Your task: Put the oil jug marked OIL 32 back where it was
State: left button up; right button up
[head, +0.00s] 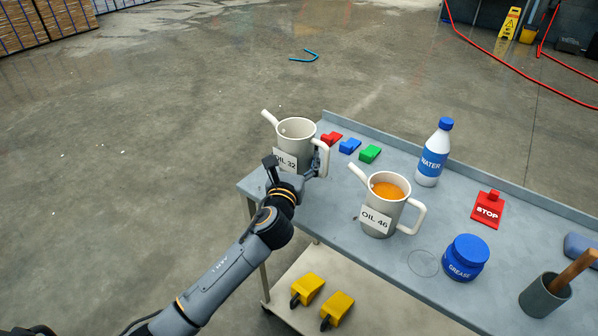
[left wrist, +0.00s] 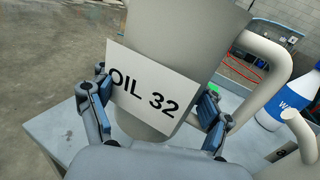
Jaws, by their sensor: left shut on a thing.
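The light grey oil jug marked OIL 32 (head: 297,141) is at the left corner of the grey table (head: 330,227), spout to the upper left, handle to the right. It also fills the middle of the left wrist view (left wrist: 180,45), where it looks tilted. My left gripper (head: 292,172) is shut on this jug, its fingers on both sides around the label (left wrist: 147,98). I cannot tell if the jug's base touches the table. The jug marked OIL 46 (head: 376,216), with orange liquid in it, stands upright to the right. My right gripper is not in view.
Red, blue (head: 349,146) and green clips lie behind the jugs. A water bottle (head: 433,155), STOP tag (head: 488,208), grease jar (head: 464,258) and grey cup (head: 543,296) stand or lie farther right. A thin circle (head: 423,263) marks bare tabletop left of the grease jar. Yellow objects (head: 308,288) lie on the lower shelf.

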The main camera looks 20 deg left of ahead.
pick_arm(q)
jog(key=w+f+b, duration=0.1)
jog(key=w+f, duration=0.1)
jog(key=f, duration=0.1)
jog(key=shift+w+f, duration=0.1)
jog(key=shift+w, duration=0.3)
jog(key=shift+f+b, duration=0.4)
jog(key=shift+f, duration=1.15)
jog(key=o, duration=1.5)
jog(key=shift+f, duration=0.1)
jog(key=shift+s, duration=0.1)
jog(key=s, duration=0.8)
jog(key=s+d, duration=0.1)
jog(key=s, duration=0.2)
jog(key=shift+s, duration=0.4)
